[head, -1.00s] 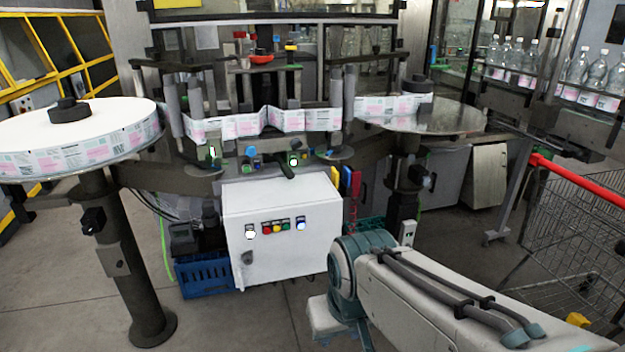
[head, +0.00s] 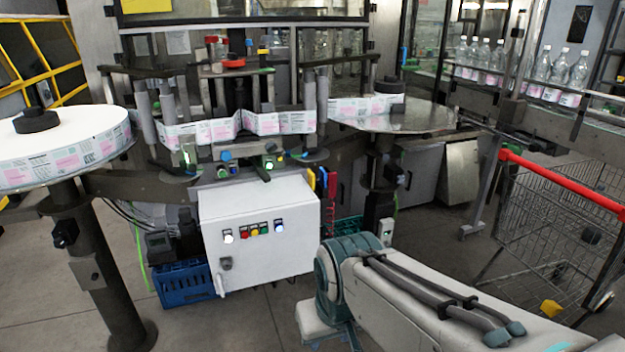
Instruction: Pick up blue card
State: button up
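The blue card (head: 321,179) hangs beside the upper right edge of the white control box, in the middle of the head view. It is narrow and upright, between a yellow card (head: 311,180) on its left and a red card (head: 332,182) on its right. My arm reaches in from the bottom right, with its teal and white joint below and a little right of the cards in the picture. My gripper is outside the view or hidden behind the arm, so its state does not show.
The white control box (head: 258,240) stands left of the cards, with a blue crate (head: 186,284) below left. The label reel table (head: 60,150) is at the left. A wire shopping cart with a red handle (head: 565,185) stands at the right. Grey floor lies clear in front.

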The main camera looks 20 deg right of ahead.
aim_at(323, 174)
jog(key=z, duration=0.5)
jog(key=k, duration=0.6)
jog(key=z, duration=0.9)
jog(key=i, duration=1.4)
jog(key=u, duration=0.35)
jog(key=i, duration=1)
jog(key=u, duration=1.25)
jog(key=i, duration=0.55)
jog(key=u, duration=0.45)
